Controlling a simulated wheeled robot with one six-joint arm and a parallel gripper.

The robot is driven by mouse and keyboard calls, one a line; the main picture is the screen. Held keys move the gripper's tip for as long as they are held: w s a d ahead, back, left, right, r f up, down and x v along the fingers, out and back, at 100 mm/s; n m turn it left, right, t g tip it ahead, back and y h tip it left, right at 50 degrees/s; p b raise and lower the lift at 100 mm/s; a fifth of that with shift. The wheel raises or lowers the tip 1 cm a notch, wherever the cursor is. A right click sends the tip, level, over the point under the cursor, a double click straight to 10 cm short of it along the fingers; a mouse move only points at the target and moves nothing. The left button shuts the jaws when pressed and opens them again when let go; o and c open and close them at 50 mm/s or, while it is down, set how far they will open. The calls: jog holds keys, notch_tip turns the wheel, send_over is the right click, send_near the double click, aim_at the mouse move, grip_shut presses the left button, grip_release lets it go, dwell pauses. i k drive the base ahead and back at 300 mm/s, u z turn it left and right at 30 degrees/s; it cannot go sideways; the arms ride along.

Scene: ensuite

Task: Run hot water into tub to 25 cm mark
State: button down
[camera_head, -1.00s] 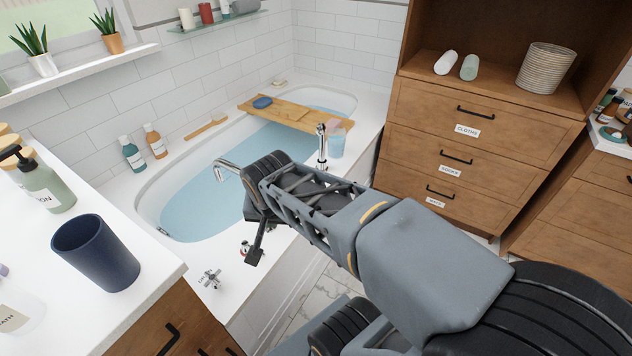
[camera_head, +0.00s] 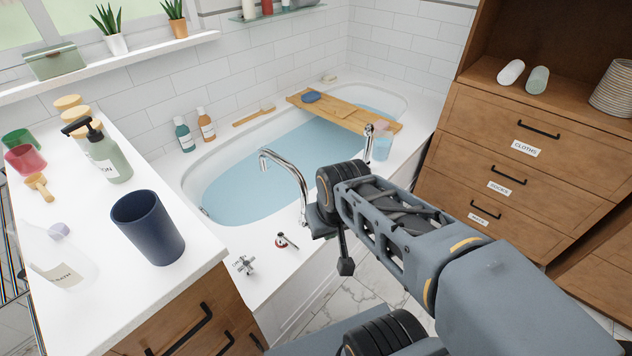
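The white tub (camera_head: 176,180) holds blue water (camera_head: 270,160); I cannot read a depth mark. The curved chrome spout (camera_head: 285,168) arches over its near edge, and no stream is clear below it. On the near rim are a tap with a red base (camera_head: 282,241) and a cross-handled tap (camera_head: 246,264) to its left. My gripper (camera_head: 346,266) is right of the red-based tap in the picture, apart from it, with its dark tip hanging down beside the tub's outer side. My arm hides part of the rim. Whether the fingers are open is unclear.
A wooden bath tray (camera_head: 345,110) spans the tub. A counter (camera_head: 110,235) at left bears a navy cup (camera_head: 147,228) and bottles. A wooden drawer cabinet (camera_head: 480,165) stands at right. A strip of marble floor (camera_head: 365,300) shows between tub and arm.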

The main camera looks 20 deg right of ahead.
aim_at(282, 240)
jog(key=z, duration=0.05)
jog(key=k, duration=0.5)
jog(key=z, duration=1.1)
jog(key=i, duration=1.05)
jog(key=u, duration=2.4)
